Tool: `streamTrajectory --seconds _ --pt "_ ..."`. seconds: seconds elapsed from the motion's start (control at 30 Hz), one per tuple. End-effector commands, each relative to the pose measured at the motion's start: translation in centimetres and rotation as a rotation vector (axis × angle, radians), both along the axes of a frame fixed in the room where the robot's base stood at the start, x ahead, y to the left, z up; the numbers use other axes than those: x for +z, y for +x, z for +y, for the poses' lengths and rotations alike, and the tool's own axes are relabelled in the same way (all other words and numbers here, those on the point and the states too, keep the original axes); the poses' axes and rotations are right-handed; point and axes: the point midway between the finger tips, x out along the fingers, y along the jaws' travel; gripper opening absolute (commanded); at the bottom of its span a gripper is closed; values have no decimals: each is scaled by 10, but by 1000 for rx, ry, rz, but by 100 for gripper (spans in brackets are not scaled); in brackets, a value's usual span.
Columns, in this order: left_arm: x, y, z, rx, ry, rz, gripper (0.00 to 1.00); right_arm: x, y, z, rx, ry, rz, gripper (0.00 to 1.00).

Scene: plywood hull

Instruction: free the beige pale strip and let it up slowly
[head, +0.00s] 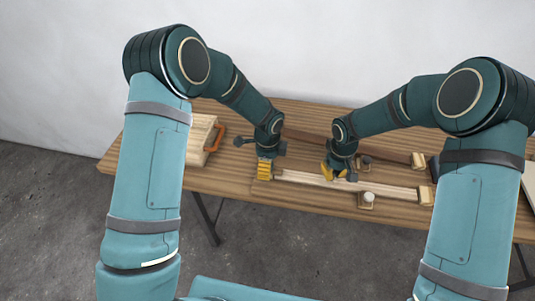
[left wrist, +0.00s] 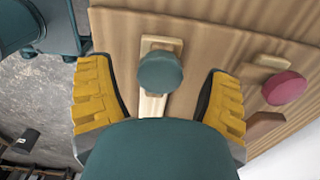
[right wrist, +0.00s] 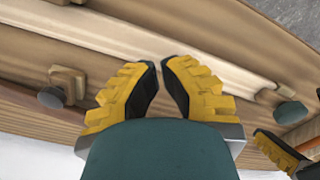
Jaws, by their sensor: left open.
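The beige pale strip (head: 390,190) runs along the front of the table, from below my left gripper to a small end block at the right. My left gripper (head: 265,172) is open. In the left wrist view, a green knob (left wrist: 160,70) on a wooden block is between its fingers (left wrist: 160,95), and the pale strip (left wrist: 152,106) emerges below the knob. My right gripper (head: 338,174) is over the middle of the strip. In the right wrist view its fingertips (right wrist: 162,62) are together at the strip (right wrist: 100,38); contact is unclear.
A white-topped knob (head: 368,196) stands in front of the strip, a dark knob (head: 365,160) behind. A reddish-brown strip (head: 395,153) lies farther back. A red knob (left wrist: 284,88) is near my left gripper. A wooden box (head: 201,140) with an orange handle (head: 216,138) stands left.

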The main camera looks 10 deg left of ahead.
Motion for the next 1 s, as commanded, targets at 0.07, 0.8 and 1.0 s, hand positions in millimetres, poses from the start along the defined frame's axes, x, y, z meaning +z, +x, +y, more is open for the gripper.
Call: streamTrajectory --seconds 0.07,0.8,1.0 --pt "-8 0 0 0 1 2 79 0 0 0 0 0 0 0" --pt "-17 0 0 0 0 0 5 0 0 0 0 0 0 0" --pt "-17 0 0 0 0 0 5 -2 0 0 0 0 0 0"
